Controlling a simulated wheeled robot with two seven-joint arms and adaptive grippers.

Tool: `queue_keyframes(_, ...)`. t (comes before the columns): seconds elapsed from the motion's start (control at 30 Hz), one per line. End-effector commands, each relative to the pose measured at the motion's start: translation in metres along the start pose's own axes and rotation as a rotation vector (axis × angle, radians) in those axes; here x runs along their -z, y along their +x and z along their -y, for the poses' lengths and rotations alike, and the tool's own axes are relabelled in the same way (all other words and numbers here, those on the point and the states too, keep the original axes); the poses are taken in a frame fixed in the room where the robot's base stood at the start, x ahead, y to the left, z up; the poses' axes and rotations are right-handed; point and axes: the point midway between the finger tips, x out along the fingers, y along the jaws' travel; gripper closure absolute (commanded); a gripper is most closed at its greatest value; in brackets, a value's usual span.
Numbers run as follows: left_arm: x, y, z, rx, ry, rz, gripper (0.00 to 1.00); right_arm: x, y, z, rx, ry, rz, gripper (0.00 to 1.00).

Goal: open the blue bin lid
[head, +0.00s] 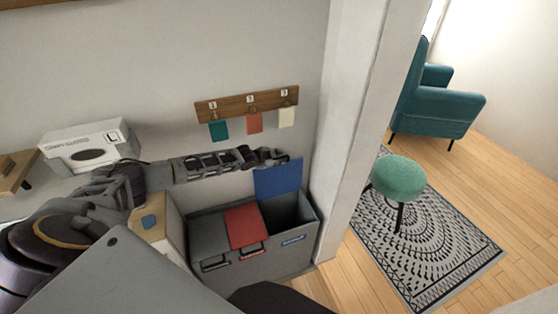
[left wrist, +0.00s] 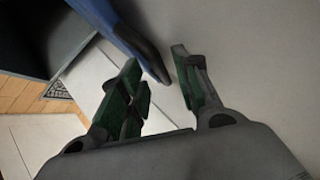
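The blue lid (head: 278,179) stands raised, nearly upright, at the right end of a grey three-part bin (head: 290,253), and the dark compartment in front of it is uncovered. My left gripper (head: 274,157) is at the top edge of the blue lid. In the left wrist view the blue lid (left wrist: 112,30) comes in from the top, and its dark edge reaches towards the gap between the fingers of my left gripper (left wrist: 160,75). The fingers are apart; I cannot tell whether one touches the lid. My right gripper is not in view.
The red lid (head: 245,226) and grey lid (head: 208,238) are closed. A wooden rack (head: 246,104) with hanging coloured tags is on the wall above. A white wall end (head: 345,130) stands close right of the bin. A green stool (head: 398,178) stands on the patterned rug.

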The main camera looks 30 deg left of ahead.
Motion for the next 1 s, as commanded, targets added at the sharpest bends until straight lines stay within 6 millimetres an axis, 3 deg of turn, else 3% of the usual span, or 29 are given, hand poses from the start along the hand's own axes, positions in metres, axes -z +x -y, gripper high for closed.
queue_keyframes(1.0, 0.001, -0.061, -0.006, -0.007, 0.003, 0.0, 0.68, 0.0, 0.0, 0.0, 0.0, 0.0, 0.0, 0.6)
